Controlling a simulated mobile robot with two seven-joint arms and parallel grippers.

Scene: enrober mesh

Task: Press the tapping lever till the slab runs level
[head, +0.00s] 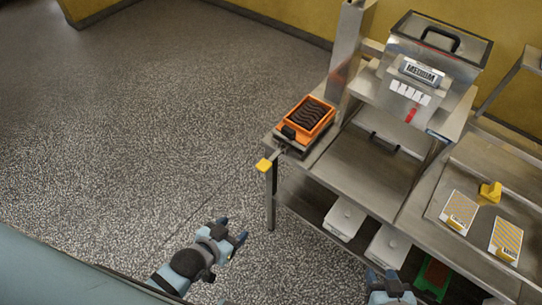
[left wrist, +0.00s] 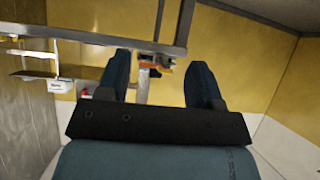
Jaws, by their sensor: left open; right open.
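The slab (head: 309,116) is dark with wavy ridges and lies in an orange tray (head: 327,124) at the left end of the steel bench. A yellow-ended bar (head: 264,165), seemingly the tapping lever, sticks out at the bench's near left corner. My left gripper (head: 234,230) is open and empty, below and left of the yellow end, apart from it. In the left wrist view, its fingers (left wrist: 160,85) are spread, with an orange and metal part beyond the gap. My right gripper (head: 390,277) is open at the bottom edge, partly cut off.
A steel machine with a "MEDIUM" label (head: 421,71) stands on the bench. A yellow object (head: 490,192) and striped cards (head: 459,211) lie on the right tray. White bins (head: 344,218) and a green-red box (head: 433,277) sit below. The floor at left is clear.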

